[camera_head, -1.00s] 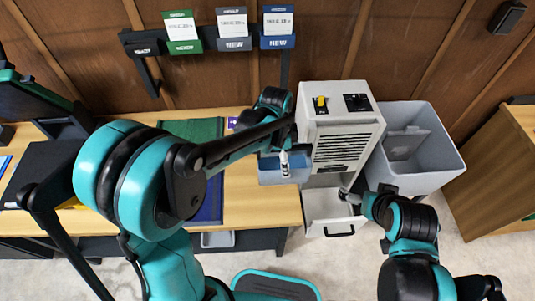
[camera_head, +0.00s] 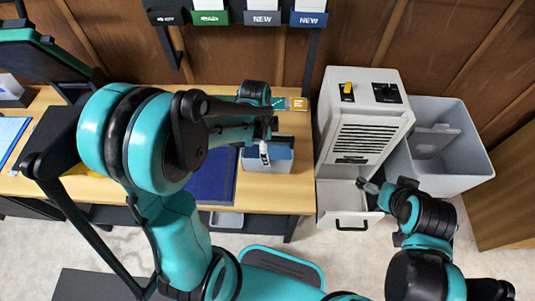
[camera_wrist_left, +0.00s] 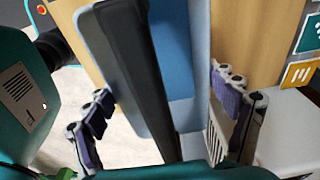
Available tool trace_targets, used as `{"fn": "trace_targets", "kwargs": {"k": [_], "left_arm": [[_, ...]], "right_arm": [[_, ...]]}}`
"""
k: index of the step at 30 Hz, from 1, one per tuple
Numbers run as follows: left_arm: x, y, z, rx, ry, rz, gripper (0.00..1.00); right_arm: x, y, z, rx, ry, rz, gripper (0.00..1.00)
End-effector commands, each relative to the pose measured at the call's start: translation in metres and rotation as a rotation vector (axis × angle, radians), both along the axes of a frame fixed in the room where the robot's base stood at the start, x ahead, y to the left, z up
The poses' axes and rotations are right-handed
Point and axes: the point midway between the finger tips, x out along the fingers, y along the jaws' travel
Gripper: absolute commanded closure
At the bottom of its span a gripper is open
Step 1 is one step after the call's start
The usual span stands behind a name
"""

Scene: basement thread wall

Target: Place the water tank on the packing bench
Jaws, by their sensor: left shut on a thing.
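The water tank (camera_head: 281,160) is a blue, box-like container with a pale rim. My left gripper (camera_head: 265,143) is shut on it, partly hiding it from above. The tank is over the right end of the wooden packing bench (camera_head: 296,197); I cannot tell whether it touches the top. In the left wrist view the tank (camera_wrist_left: 178,70) lies between the finger pads, with a dark bar across it. My right gripper (camera_head: 367,185) is at the pulled-out lower drawer of the dehumidifier; its fingers are too small to read.
The white dehumidifier (camera_head: 365,118) stands right of the bench with its drawer (camera_head: 338,212) out. A grey bin (camera_head: 453,155) is beside it. A blue mat (camera_head: 212,178) lies on the bench left of the tank. Signs (camera_head: 262,12) hang on the wall behind.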

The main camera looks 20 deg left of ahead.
Motion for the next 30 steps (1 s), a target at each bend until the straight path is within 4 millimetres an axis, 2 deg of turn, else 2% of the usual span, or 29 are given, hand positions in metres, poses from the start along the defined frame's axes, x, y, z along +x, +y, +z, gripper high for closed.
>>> {"fn": "trace_targets", "kwargs": {"k": [10, 22, 23, 24, 30], "left_arm": [[0.0, 0.0, -0.04, 0.0, 0.0, 0.0, 0.73], [0.0, 0.0, -0.044, 0.0, 0.0, 0.0, 0.73], [0.0, 0.0, -0.044, 0.0, 0.0, 0.0, 0.12], [0.0, 0.0, -0.043, 0.0, 0.0, 0.0, 0.02], [0.0, 0.0, -0.043, 0.0, 0.0, 0.0, 0.0]], "right_arm": [[0.0, 0.0, -0.017, 0.0, 0.0, 0.0, 0.0], [0.0, 0.0, -0.02, 0.0, 0.0, 0.0, 0.0], [0.0, 0.0, -0.02, 0.0, 0.0, 0.0, 0.0], [0.0, 0.0, -0.02, 0.0, 0.0, 0.0, 0.0], [0.0, 0.0, -0.019, 0.0, 0.0, 0.0, 0.0]]}}
